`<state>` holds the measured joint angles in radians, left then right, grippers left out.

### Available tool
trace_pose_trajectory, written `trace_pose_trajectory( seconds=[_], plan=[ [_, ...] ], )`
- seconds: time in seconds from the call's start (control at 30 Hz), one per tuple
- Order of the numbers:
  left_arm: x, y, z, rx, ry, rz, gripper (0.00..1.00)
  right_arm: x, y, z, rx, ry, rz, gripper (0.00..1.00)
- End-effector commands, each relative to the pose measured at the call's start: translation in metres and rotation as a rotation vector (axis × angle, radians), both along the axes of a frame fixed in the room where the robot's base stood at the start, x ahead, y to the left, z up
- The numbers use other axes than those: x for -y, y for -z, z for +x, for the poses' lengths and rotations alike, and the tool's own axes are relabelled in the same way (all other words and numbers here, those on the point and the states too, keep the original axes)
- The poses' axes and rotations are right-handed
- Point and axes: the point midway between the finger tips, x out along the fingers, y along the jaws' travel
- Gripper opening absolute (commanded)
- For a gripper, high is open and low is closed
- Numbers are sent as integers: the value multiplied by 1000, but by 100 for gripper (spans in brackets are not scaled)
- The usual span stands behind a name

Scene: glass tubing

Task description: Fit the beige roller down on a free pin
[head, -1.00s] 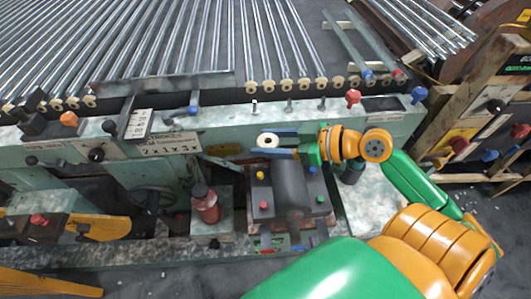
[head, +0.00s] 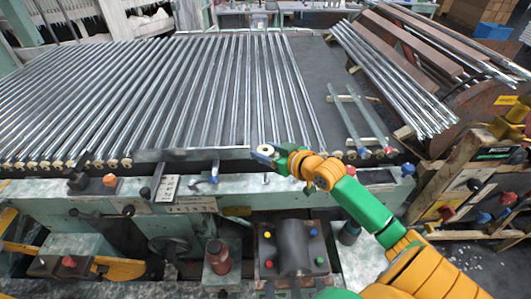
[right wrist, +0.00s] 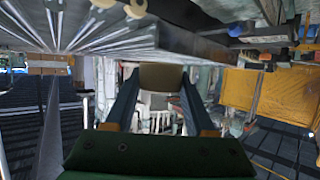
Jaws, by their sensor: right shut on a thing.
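The beige roller (head: 265,149) is held in my right gripper (head: 262,153), over the front edge of the tube bed in the head view. Its pale end with a dark hole faces up. In the right wrist view the roller (right wrist: 161,76) sits between the two blue fingertips (right wrist: 160,82), which are shut on it. A small upright pin (head: 266,179) shows on the green rail, below and apart from the roller. My forearm covers part of the rail to its right, so other pins there are hidden. My left gripper is not in view.
Long glass tubes (head: 150,95) cover the bed behind the gripper. A red bottle (head: 217,257) and a box with a dark cylinder (head: 295,252) stand in front, below the rail.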

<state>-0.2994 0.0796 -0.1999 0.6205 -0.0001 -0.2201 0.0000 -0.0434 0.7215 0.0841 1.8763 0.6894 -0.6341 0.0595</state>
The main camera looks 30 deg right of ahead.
Motion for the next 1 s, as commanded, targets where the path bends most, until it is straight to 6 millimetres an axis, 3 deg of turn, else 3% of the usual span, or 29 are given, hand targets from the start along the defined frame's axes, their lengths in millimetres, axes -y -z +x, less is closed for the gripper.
trace_pose_trajectory(
  seconds=[0.1, 0.3, 0.53, 1.0],
  plan=[
    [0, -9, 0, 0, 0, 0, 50, 0, -4, 0, 3, -1, 1, 1],
    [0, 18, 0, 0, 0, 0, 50, 0, 30, 0, 5, -1, 1, 1],
    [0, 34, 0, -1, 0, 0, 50, 0, 53, 0, 4, -2, 1, 1],
    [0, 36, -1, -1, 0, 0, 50, 0, 57, 0, 5, -2, 1, 1]
  ],
)
